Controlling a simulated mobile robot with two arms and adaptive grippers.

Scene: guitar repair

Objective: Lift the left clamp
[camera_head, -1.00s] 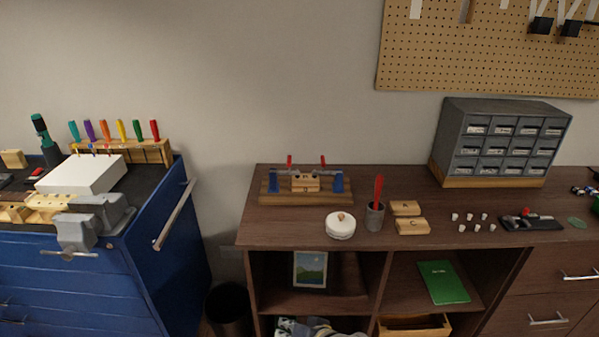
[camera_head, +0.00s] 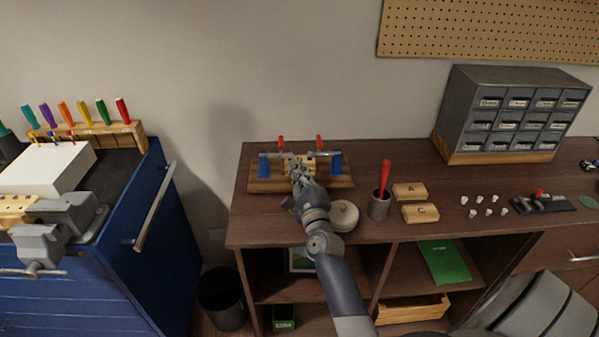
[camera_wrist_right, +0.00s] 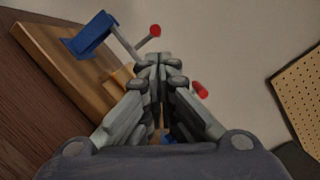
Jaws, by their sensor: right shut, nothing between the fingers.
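The left clamp (camera_head: 264,167) has a blue body and a red-tipped handle. It stands at the left end of a wooden base (camera_head: 262,186) on the brown cabinet. The matching right clamp (camera_head: 335,167) stands at the other end, with a light wood block between them. My right gripper (camera_head: 297,166) is shut and empty, over the middle of the base, between the clamps. In the right wrist view, a blue clamp (camera_wrist_right: 92,35), which looks like the left one, is beyond the closed fingertips (camera_wrist_right: 160,62), apart from them. My left gripper is out of view.
A white round container (camera_head: 344,216) stands beside my right forearm. A grey cup (camera_head: 379,206) with a red tool and wooden blocks A (camera_head: 409,191) and C (camera_head: 420,213) lie to the right. The wall is close behind the base.

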